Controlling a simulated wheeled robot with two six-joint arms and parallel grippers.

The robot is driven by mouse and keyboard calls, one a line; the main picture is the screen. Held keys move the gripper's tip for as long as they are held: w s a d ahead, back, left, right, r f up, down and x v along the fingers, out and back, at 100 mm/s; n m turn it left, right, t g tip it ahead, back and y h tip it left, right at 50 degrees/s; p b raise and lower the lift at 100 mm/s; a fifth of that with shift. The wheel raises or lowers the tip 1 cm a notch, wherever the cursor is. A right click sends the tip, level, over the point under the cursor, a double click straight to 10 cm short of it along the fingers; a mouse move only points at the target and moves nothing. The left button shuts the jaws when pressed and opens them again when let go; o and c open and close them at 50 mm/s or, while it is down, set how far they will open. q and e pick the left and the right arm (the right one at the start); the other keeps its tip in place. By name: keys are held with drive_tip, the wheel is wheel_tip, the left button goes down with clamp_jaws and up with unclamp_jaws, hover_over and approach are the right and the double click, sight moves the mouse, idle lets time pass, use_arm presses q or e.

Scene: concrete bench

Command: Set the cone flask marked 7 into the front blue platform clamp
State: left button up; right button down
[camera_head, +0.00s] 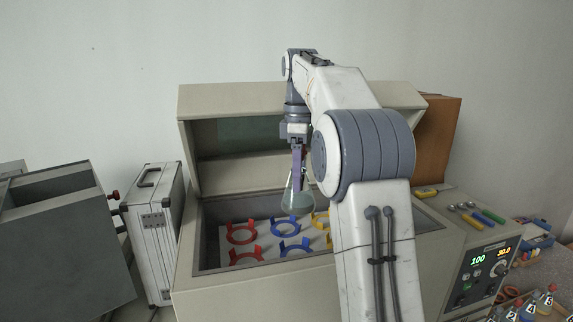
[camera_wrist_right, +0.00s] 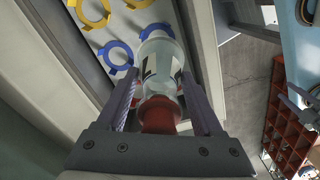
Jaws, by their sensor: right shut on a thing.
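My right gripper (camera_head: 299,172) is shut on a cone flask (camera_head: 297,202) and holds it upright over the open shaker box. The wrist view shows the flask (camera_wrist_right: 160,58) with its red cap (camera_wrist_right: 158,115) between the two fingers (camera_wrist_right: 161,88); its dark mark cannot be read. The front blue clamp (camera_head: 293,249) is an empty ring with prongs on the white platform, below the flask. The rear blue clamp (camera_head: 287,227) is just behind it. The flask appears apart from both.
Red clamps (camera_head: 241,233) lie to the left and yellow clamps (camera_head: 320,220) to the right, partly hidden by my arm. The box's raised lid (camera_head: 230,98) stands behind, and its walls surround the platform. More flasks (camera_head: 545,300) stand at lower right.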

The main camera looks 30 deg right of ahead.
sight(299, 195)
drive_tip(key=shift+w+f, duration=0.1)
drive_tip(key=shift+w, duration=0.15)
drive_tip(key=shift+s+f, duration=0.1)
drive_tip(key=shift+f, duration=0.4)
wheel_tip(299, 195, down, 4)
drive_tip(key=shift+d+f+b, duration=0.1)
drive_tip(key=shift+f+b, duration=0.1)
drive_tip(key=shift+b, duration=0.5)
wheel_tip(299, 195, down, 5)
drive_tip(key=b, duration=0.5)
drive_tip(key=shift+r, duration=0.2)
drive_tip(key=shift+f+b, duration=0.35)
drive_tip(key=shift+f, duration=0.3)
drive_tip(key=shift+f, duration=0.1)
drive_tip(key=shift+f, duration=0.15)
drive_tip(key=shift+f+b, duration=0.45)
drive_tip(key=shift+f, duration=0.3)
drive_tip(key=shift+f, duration=0.5)
